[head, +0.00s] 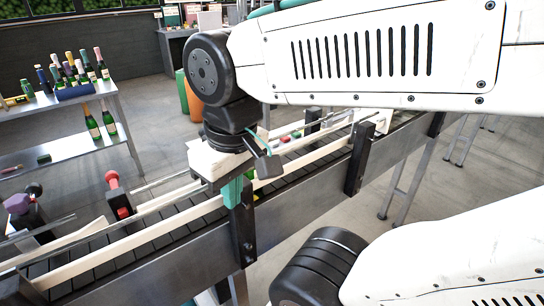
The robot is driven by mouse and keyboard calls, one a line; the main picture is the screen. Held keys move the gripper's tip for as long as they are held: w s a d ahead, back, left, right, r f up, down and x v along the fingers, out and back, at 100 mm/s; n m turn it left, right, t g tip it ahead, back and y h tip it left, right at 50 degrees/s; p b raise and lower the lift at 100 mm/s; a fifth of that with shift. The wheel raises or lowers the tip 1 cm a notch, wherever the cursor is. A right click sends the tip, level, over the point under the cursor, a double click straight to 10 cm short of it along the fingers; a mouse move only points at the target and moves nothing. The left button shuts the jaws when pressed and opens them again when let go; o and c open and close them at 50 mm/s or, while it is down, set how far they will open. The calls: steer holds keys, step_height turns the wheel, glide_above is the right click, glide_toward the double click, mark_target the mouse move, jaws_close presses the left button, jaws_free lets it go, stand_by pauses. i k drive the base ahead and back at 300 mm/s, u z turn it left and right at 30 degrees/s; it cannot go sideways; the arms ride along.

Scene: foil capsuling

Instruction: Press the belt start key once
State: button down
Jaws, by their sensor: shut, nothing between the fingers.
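My gripper (233,193) hangs from the arm in the middle of the head view. Its teal fingers point down and look shut, with nothing seen between them. The fingertips are at the near side rail of the conveyor belt (165,238), just above a black post (242,236). I cannot tell whether they touch anything. I cannot make out the belt start key; the gripper and arm hide part of the rail and belt there. Small red and green spots show behind the wrist, too small to identify.
Cream guide rails (130,246) and black posts line the conveyor. A red-topped device (115,190) and a purple-knobbed device (20,205) stand at its far side. A metal shelf (60,153) with several foil-topped bottles is at left. Open floor lies between shelf and belt.

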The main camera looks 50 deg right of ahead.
mark_target(296, 135)
steer(key=z, duration=0.05)
steer(key=k, duration=0.9)
steer(key=z, duration=1.95)
steer(key=i, duration=1.25)
steer(key=u, duration=1.4)
steer(key=k, duration=0.5)
steer(key=u, duration=1.15)
steer(key=i, duration=0.7)
steer(key=z, duration=0.15)
